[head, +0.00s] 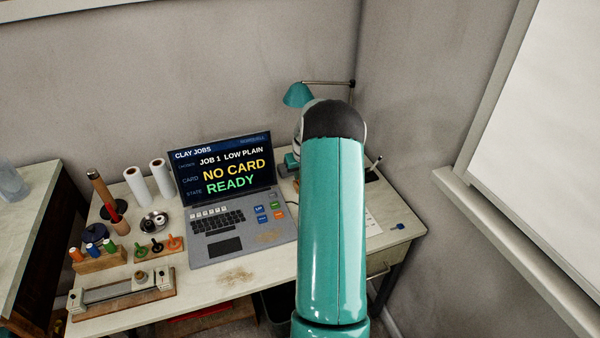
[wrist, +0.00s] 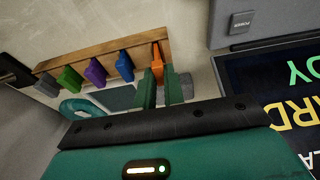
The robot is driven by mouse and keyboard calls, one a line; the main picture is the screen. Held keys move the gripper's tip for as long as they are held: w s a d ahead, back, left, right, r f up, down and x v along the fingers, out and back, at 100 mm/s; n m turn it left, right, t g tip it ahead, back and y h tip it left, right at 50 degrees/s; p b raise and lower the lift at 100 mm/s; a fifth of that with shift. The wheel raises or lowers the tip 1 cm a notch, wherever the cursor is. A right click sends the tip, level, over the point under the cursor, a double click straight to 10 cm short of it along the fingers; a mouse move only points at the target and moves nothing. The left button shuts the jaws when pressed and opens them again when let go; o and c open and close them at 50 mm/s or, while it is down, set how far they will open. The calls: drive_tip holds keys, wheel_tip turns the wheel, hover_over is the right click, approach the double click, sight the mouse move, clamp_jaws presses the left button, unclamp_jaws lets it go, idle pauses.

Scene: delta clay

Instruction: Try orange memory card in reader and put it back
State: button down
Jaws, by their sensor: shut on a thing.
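In the wrist view the orange card (wrist: 157,62) is at the right end of a wooden rack (wrist: 88,56). My gripper (wrist: 160,82) is shut on it, with one green finger on each side. The card's far end overlaps the rack; I cannot tell whether it is still in its slot. The laptop (head: 238,222) stands open in the head view, and its screen (head: 228,172) reads "NO CARD" and "READY". In the head view my arm hides the gripper, the orange card and most of the rack area. I cannot make out the reader for certain.
Blue (wrist: 124,66), purple (wrist: 95,72) and green (wrist: 69,79) cards stand in the rack beside the orange one. The laptop's screen edge (wrist: 240,75) is close on the right. A teal lamp (head: 298,94) hangs above the desk's back.

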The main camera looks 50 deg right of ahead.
drive_tip(key=shift+f, duration=0.25)
drive_tip(key=shift+f, duration=0.3)
drive_tip(key=c, duration=1.1)
unclamp_jaws()
drive_tip(key=shift+r, duration=3.5)
